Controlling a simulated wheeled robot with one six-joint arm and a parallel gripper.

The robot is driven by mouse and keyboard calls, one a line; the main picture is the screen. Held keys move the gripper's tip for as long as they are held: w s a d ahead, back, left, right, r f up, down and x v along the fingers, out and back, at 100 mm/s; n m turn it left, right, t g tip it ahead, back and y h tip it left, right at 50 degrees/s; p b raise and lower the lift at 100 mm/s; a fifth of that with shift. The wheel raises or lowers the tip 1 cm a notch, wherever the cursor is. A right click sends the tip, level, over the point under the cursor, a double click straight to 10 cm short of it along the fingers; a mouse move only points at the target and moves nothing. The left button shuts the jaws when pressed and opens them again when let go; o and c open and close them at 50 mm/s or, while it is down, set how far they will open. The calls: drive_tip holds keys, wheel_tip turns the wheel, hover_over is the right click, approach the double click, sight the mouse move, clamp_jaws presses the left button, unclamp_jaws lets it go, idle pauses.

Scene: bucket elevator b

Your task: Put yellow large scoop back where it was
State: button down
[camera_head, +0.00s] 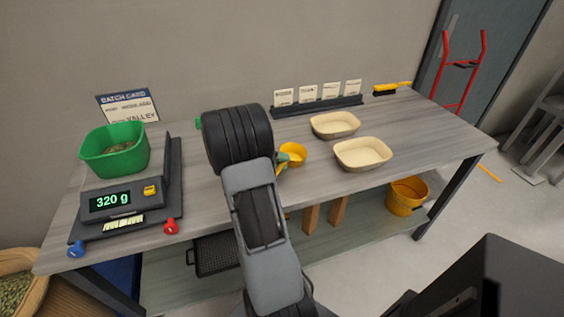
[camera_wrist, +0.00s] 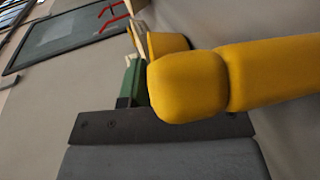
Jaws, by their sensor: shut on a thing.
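The yellow scoop (camera_head: 293,154) shows just right of my arm over the middle of the workbench. Its rounded yellow handle (camera_wrist: 265,75) fills the right of the wrist view, close to the camera. In the head view my gripper (camera_head: 282,162) is partly hidden behind my arm. It is shut on the scoop. I cannot tell whether the scoop touches the bench.
A scale (camera_head: 122,203) reading 320 g bears a green tub (camera_head: 114,151) at the left. Two beige trays (camera_head: 335,124) (camera_head: 363,154) stand right of the scoop. A card rack (camera_head: 318,107) and a yellow brush (camera_head: 391,88) lie behind. A yellow bucket (camera_head: 405,197) is on the lower shelf.

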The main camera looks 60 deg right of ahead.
drive_tip(key=shift+s+a+f+b, duration=0.1)
drive_tip(key=shift+s+f+b, duration=0.05)
drive_tip(key=shift+f+b, duration=0.85)
drive_tip(key=c, duration=1.2)
unclamp_jaws()
drive_tip(key=shift+f, duration=0.25)
drive_tip(key=o, duration=0.4)
drive_tip(key=shift+r, duration=0.1)
drive_tip(key=v, duration=1.4)
drive_tip(key=shift+r, duration=0.3)
drive_tip(key=shift+r, duration=0.1)
drive_tip(key=s+a+r+n+t+y+p, duration=0.2)
drive_tip(key=a+r+t+y+p, duration=0.1)
drive_tip(key=a, duration=0.5)
drive_tip(key=s+a+r+n+t+y+p, duration=0.2)
drive_tip(key=s+a+r+t+y+p, duration=0.1)
drive_tip(key=a, duration=0.6)
drive_tip(key=s+a+r+n+t+y+p, duration=0.2)
drive_tip(key=a+r+t+y+p, duration=0.2)
drive_tip(key=a, duration=0.4)
drive_tip(key=shift+s+a+r+t+y+p, duration=0.15)
drive_tip(key=shift+r+t+y, duration=0.25)
drive_tip(key=shift+r+y, duration=0.1)
drive_tip(key=shift+s+a+r+t+y+p, duration=0.1)
drive_tip(key=shift+s+r+t+y+p, duration=0.05)
drive_tip(key=shift+r+t+y, duration=0.3)
